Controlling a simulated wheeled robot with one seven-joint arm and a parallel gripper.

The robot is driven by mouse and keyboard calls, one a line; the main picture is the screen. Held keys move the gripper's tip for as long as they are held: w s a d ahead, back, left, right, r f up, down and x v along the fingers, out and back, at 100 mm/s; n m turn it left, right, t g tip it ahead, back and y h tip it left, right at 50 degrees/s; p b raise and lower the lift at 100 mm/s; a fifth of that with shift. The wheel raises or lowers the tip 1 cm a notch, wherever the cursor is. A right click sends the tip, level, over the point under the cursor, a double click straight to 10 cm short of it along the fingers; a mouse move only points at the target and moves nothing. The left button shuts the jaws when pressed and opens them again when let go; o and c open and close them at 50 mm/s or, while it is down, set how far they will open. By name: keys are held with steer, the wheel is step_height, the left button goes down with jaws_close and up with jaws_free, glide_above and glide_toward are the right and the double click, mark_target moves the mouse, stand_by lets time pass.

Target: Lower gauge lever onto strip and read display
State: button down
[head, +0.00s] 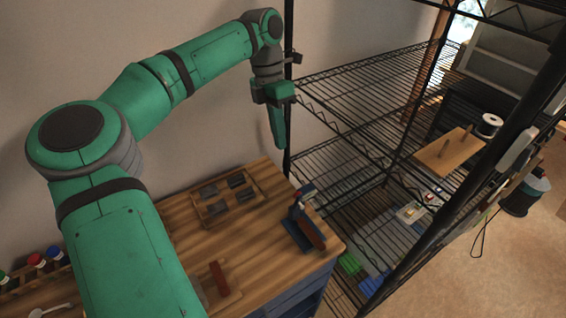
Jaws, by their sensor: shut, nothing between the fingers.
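My gripper (278,132) hangs in the air at the upper middle, fingers pointing down and together, with nothing seen in them. It is above and apart from the bench. A small upright device with a dark blue body and a red-brown bar (305,224) stands near the right end of the wooden bench; it looks like the gauge. Its lever and display are too small to make out, and no reading shows. I cannot tell whether a strip is in it.
A wooden tray (206,219) holds several dark flat pieces on the bench (180,222). A red-brown block (220,279) lies nearer, partly beside my arm. Capped bottles (37,260) and a spoon-like tool (50,310) are at lower left. A black wire rack (350,85) stands close on the right.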

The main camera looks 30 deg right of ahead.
glide_toward(298, 204)
step_height(298, 204, down, 2)
steer(key=w, duration=0.2)
steer(key=shift+s+f, duration=0.45)
steer(key=shift+s, duration=0.25)
